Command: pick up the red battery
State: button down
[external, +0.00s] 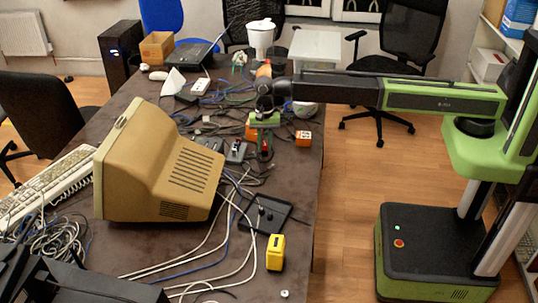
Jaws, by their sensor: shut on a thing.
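My gripper (265,150) reaches in from the right over the table and points down, a little above or at the tabletop. It is shut on a small reddish thing (265,145), which looks like the red battery. The fingers hide most of it, and I cannot tell whether it touches the table.
A beige monitor (150,170) stands left of my gripper. An orange box (303,138) sits close to its right, near the table edge. A yellow device (276,252) and a black tray (266,212) lie nearer the camera. Many cables (215,235) cover the dark table (125,255).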

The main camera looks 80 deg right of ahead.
aim_at(265, 144)
notch_tip(265, 144, up, 4)
jog(key=p, duration=0.4)
jog(key=shift+r, duration=0.2)
jog(key=s+d+r+p, duration=0.5)
jog(key=d+r+p, duration=0.1)
jog(key=d, duration=0.4)
jog(key=shift+d+r+p, duration=0.3)
jog(key=shift+p, duration=0.1)
